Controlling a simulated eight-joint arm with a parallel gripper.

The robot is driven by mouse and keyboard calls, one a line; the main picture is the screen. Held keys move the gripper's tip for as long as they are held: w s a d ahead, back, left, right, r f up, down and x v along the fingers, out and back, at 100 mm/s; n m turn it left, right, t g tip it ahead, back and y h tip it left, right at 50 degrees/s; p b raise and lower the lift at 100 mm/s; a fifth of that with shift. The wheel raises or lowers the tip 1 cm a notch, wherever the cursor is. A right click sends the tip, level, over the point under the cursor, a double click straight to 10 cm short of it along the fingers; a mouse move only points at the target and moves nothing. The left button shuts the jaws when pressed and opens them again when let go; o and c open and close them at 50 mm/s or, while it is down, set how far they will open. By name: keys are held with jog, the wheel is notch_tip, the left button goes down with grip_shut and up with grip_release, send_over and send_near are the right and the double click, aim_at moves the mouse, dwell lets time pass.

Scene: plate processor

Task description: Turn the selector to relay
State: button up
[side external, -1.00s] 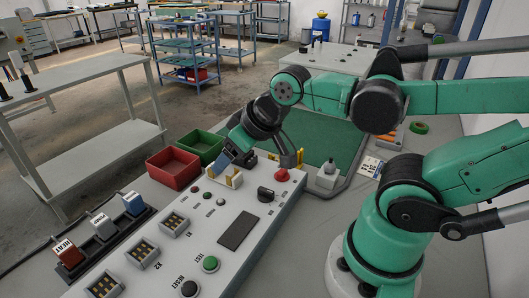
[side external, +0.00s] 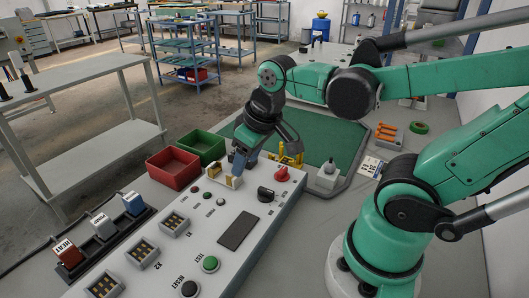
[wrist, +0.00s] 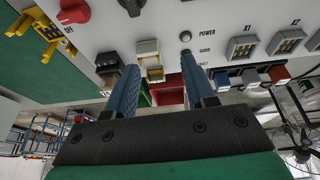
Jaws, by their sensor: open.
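The control panel (side external: 160,243) is a long pale box. A black rotary knob (side external: 266,195), which looks like the selector, sits near its far right end. Its labels are too small to read, so I cannot tell its setting. The knob also shows at the top edge of the wrist view (wrist: 132,6), partly cut off. My gripper (side external: 238,166) is over the far end of the panel, left of the knob. In the wrist view its blue fingers (wrist: 160,66) are spread and empty. A cream-coloured fitting (wrist: 148,47) shows beyond the gap between them.
A red knob (side external: 282,174) is close behind the black knob. Red (side external: 174,170) and green (side external: 205,146) bins sit to the left.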

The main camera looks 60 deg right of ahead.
aim_at(265, 189)
jog(key=s+d+g, duration=0.1)
jog(key=g, duration=0.1)
jog(key=s+d+f+g, duration=0.1)
jog(key=g, duration=0.1)
jog(key=shift+s+d+f, duration=0.1)
jog(key=shift+d+f, duration=0.1)
jog(key=shift+f, duration=2.75)
grip_shut()
